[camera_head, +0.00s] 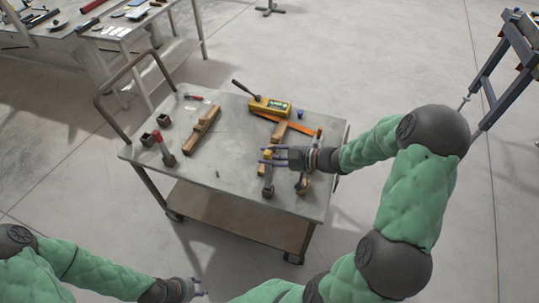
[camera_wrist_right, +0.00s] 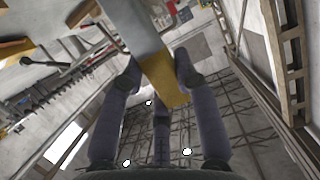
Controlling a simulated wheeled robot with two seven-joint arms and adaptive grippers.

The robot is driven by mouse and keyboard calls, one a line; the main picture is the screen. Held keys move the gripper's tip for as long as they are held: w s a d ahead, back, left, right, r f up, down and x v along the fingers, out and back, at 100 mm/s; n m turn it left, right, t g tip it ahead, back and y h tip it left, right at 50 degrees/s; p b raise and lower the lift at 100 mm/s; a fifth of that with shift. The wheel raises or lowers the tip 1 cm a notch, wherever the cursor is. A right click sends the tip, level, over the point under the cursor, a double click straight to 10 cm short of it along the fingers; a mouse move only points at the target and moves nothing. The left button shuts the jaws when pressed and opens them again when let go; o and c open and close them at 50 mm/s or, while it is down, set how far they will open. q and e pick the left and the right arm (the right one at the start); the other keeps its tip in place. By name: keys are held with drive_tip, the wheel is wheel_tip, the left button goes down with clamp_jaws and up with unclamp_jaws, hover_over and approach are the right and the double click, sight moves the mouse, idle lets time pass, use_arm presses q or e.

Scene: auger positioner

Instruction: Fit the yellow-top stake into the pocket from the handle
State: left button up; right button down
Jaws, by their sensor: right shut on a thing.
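The yellow-top stake (camera_head: 267,177) is upright or nearly so over the front right part of the cart top. My right gripper (camera_head: 268,156) is shut on its yellow end, with the fingers coming from the right. In the right wrist view the stake (camera_wrist_right: 140,32) shows as a grey bar with a yellow end between the fingertips (camera_wrist_right: 158,75). I cannot tell whether its lower end touches the cart. Two small dark square pockets (camera_head: 164,120) (camera_head: 147,139) stand at the cart's left. My left gripper (camera_head: 199,288) is empty, low in front of the cart, its fingers apart.
A wooden block (camera_head: 202,130) lies mid-cart. A yellow device (camera_head: 269,105), an orange bar (camera_head: 300,126) and another stake-like piece (camera_head: 302,184) lie at the right. The front middle of the cart (camera_head: 222,158) is mostly clear.

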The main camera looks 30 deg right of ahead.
sight(270, 167)
drive_tip(key=shift+p, duration=1.1)
idle(1.5)
drive_tip(key=shift+f+b, duration=1.55)
drive_tip(key=shift+f, duration=1.5)
drive_tip(key=c, duration=0.8)
unclamp_jaws()
drive_tip(key=shift+c, duration=0.2)
drive_tip(key=shift+s+d, duration=0.1)
drive_tip(key=v, duration=1.1)
drive_tip(key=shift+s+d, duration=0.2)
drive_tip(key=shift+s, duration=0.1)
